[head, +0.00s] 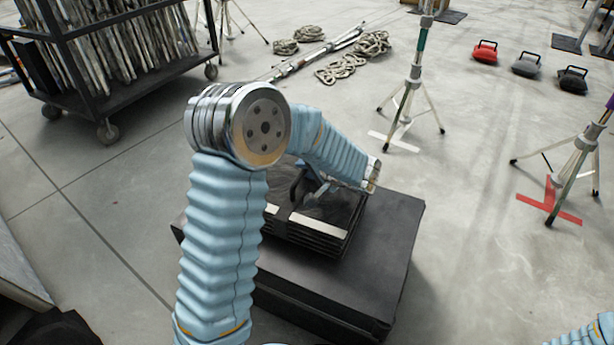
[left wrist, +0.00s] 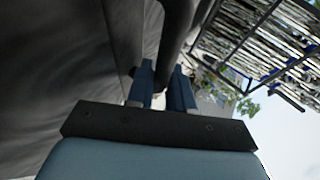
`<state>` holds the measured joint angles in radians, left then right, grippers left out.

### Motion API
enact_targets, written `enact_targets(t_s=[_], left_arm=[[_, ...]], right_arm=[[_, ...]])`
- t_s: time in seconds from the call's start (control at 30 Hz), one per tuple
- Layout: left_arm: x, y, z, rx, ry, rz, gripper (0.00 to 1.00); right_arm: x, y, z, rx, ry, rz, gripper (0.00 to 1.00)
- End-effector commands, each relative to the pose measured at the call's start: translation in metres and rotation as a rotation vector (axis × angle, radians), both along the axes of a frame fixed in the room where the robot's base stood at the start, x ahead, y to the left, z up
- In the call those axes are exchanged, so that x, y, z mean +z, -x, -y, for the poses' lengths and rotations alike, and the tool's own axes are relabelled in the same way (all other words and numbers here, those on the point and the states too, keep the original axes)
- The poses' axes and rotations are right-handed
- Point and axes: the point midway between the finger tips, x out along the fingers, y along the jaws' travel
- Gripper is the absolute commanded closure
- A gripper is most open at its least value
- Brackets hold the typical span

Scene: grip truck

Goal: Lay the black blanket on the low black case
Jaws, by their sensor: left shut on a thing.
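The black blanket (head: 331,229) is a folded, layered stack with a pale band across it and a dark carry handle. In the head view it is over the back left part of the low black case (head: 388,250). I cannot tell whether it rests fully on the lid or hangs just above it. My left gripper (head: 318,190) is over the blanket, partly hidden by my arm. In the left wrist view its blue fingers (left wrist: 165,88) are shut on the dark handle (left wrist: 178,35). My right gripper is out of view.
A black cart (head: 130,75) with upright poles stands at the back left. Light stands (head: 415,75) and another stand (head: 580,150) are at the right, with a red floor mark (head: 549,201). Coiled ropes (head: 343,68) and sandbags (head: 526,65) lie farther back. Floor right of the case is clear.

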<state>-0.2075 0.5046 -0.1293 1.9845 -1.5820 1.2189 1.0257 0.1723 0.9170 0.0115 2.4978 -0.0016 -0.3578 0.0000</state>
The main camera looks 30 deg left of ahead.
Motion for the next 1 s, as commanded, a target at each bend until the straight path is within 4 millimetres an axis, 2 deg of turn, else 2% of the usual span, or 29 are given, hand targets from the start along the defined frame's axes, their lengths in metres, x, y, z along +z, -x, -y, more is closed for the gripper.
enact_targets(t_s=[0.03, 0.1, 0.33, 0.37, 0.5, 0.8, 1.0], left_arm=[[-0.011, 0.001, 0.000, -0.002, -0.002, -0.004, 1.00], [-0.020, 0.001, 0.001, -0.002, -0.002, -0.004, 1.00], [-0.022, 0.001, 0.001, -0.001, -0.001, 0.000, 1.00], [-0.024, 0.001, 0.001, 0.000, 0.000, -0.002, 0.76], [-0.023, 0.001, 0.001, -0.001, 0.000, -0.003, 0.55], [-0.022, 0.002, 0.004, -0.003, 0.002, -0.003, 0.53], [-0.004, 0.011, 0.028, -0.006, 0.002, -0.001, 0.53]], right_arm=[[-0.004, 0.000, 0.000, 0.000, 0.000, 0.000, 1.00], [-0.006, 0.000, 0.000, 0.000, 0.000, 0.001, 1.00], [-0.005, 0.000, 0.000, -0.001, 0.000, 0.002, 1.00], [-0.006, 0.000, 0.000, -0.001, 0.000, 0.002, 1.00], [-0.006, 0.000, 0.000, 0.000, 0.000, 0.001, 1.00], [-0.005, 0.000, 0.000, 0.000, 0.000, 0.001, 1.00], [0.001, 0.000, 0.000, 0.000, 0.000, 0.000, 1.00]])
